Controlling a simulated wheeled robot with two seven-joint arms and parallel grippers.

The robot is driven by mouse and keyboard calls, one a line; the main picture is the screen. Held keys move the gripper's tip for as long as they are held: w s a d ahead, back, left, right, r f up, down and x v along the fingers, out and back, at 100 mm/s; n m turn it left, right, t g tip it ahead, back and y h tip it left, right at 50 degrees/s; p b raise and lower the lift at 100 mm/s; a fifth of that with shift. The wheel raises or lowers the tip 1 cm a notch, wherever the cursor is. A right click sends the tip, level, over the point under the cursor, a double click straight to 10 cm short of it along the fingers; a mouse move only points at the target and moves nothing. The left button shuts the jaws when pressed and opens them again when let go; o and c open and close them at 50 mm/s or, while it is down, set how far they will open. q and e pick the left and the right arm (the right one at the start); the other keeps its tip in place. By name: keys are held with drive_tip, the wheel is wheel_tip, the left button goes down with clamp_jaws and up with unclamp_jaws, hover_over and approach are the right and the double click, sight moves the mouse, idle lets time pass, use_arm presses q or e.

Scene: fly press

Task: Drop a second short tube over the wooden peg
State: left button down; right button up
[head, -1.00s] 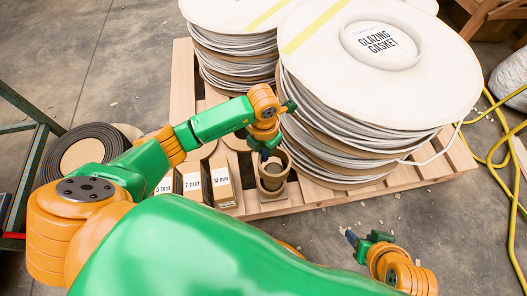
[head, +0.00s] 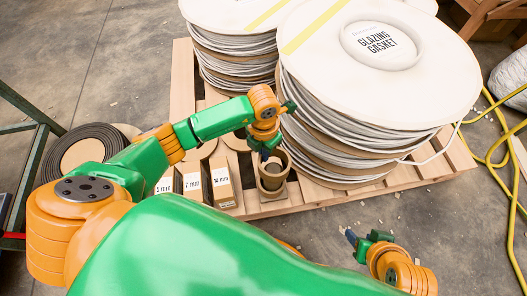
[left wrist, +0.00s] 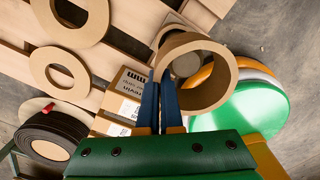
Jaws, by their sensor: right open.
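In the head view my left gripper (head: 268,153) is over the wooden peg's spot at the pallet's front edge. Its blue fingers (left wrist: 160,102) are shut on the wall of a short cardboard tube (left wrist: 222,82), one finger inside and one outside. The held tube also shows in the head view (head: 284,158). Through its opening in the left wrist view I see a round greyish end (left wrist: 184,64), seemingly the peg. Whether the tube is around the peg or just above it, I cannot tell. My right gripper (head: 358,243) is open and empty, low over the floor.
Small boxes marked in mm (head: 222,184) stand left of the tube. Large gasket reels (head: 345,110) are stacked close on its right. Flat cardboard rings (left wrist: 68,75) lie on the pallet. A black coil (head: 82,152) lies at left. A yellow hose (head: 497,165) runs at right.

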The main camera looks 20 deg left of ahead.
use_arm(q)
drive_tip(key=shift+f+b, duration=1.1)
drive_tip(key=shift+f, duration=0.3)
idle(0.9)
drive_tip(key=c, duration=1)
unclamp_jaws()
drive_tip(key=shift+s+d, duration=0.1)
drive_tip(key=shift+c, duration=0.9)
drive_tip(key=shift+r, duration=0.1)
